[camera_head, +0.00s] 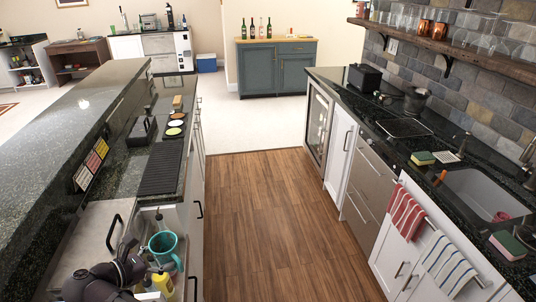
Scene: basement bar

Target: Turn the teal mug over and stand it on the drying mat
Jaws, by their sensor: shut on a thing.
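The teal mug (168,254) is at the lower left in the head view, with its open mouth facing up toward the camera and its handle on the right. My gripper (146,257) comes in from the lower left and is shut on the mug at its left side. The fingertips are small and partly hidden by the dark wrist. A black ribbed mat (161,168), which looks like the drying mat, lies on the left counter beyond the mug. Nothing stands on it.
A yellow bottle (162,283) stands just below the mug. A steel lid with a handle (88,247) is left of it. The raised bar ledge (60,125) runs along the left.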

